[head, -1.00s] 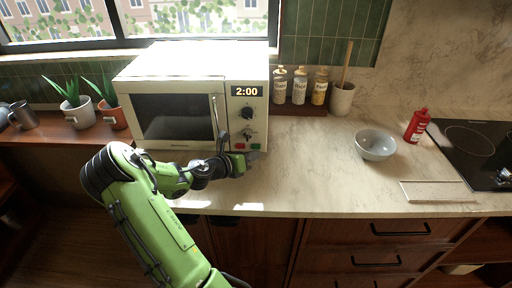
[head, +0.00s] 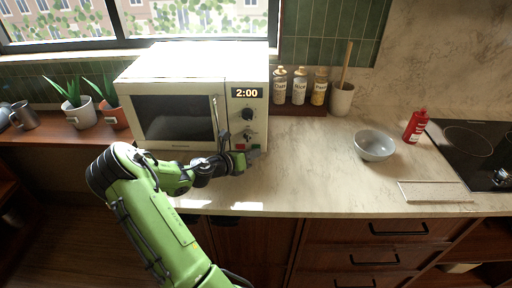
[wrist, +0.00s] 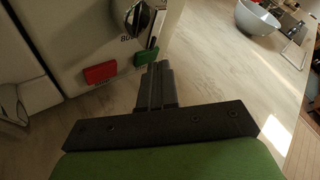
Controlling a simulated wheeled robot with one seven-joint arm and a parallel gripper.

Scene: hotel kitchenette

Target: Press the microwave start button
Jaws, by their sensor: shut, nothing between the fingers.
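The white microwave (head: 190,75) stands on the counter with its door shut and its display reading 2:00. A green button (wrist: 146,58) and a red button (wrist: 100,73) sit low on its control panel, below a dark knob (wrist: 138,18). In the head view the green button (head: 255,147) shows just above my gripper (head: 254,154). In the wrist view my gripper (wrist: 158,68) is shut and empty, its tips just below and right of the green button. I cannot tell whether they touch the panel.
A grey bowl (head: 374,146) and a red bottle (head: 415,126) stand on the counter to the right. Several labelled bottles (head: 299,86) and a utensil crock (head: 341,99) stand right of the microwave. Potted plants (head: 80,112) stand to its left. The counter front is clear.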

